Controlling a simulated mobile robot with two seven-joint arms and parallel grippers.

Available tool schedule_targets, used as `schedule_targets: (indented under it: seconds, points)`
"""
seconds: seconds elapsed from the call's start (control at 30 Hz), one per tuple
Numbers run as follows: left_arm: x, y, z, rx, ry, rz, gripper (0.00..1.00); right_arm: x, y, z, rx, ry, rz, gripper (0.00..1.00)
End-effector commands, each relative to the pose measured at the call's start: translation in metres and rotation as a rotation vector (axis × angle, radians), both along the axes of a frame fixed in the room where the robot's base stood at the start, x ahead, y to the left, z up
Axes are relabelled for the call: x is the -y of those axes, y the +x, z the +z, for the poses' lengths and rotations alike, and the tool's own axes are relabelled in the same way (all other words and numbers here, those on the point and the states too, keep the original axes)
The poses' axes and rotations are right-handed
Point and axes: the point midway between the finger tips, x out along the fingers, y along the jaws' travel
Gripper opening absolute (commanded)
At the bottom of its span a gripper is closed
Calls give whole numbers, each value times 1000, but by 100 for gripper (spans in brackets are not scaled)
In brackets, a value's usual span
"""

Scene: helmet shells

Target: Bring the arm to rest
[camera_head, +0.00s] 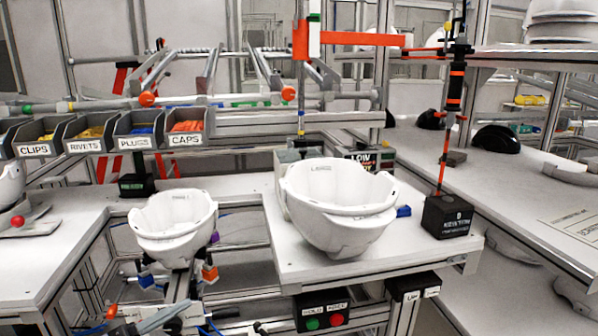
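Neither of my grippers can be made out in the head view, and I see no arm of mine clearly. A white helmet shell (172,226) sits open side up on a fixture in the gap between the tables. A larger stack of white helmet shells (338,215) stands open side up on the middle table (300,262). Part of another white shell (9,183) shows at the left edge. Grey, orange and blue parts (160,318) show low at the bottom edge; I cannot tell whether they belong to the fixture.
Labelled bins for clips (36,151), rivets (86,146), plugs (133,143) and caps (185,140) line the back left. A black block with a tall pole (447,216) stands at the middle table's right corner. A button box (322,312) hangs under its front edge. Black shells (495,138) lie on the right bench.

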Motion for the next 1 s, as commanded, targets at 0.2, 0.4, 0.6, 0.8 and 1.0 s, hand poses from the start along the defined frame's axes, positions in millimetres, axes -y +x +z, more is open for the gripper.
schedule_targets:
  seconds: [0.2, 0.4, 0.6, 0.8, 1.0]
  points:
    - [-35, 5, -103, -421, -224, 469, 52, 0, -1, 9, -3, 0, -1, 0]
    - [-47, -55, -225, -896, -214, 759, 52, 0, -2, 14, -4, 0, -1, 0]
    - [-39, -110, -282, -1165, -164, 839, 52, 0, -2, 16, -4, 0, -1, 0]
    - [-36, -123, -292, -1221, -150, 849, 52, 0, -2, 16, -5, 0, -1, 0]
    - [-36, -122, -292, -1219, -150, 848, 52, 0, -2, 15, -5, 0, -1, 0]
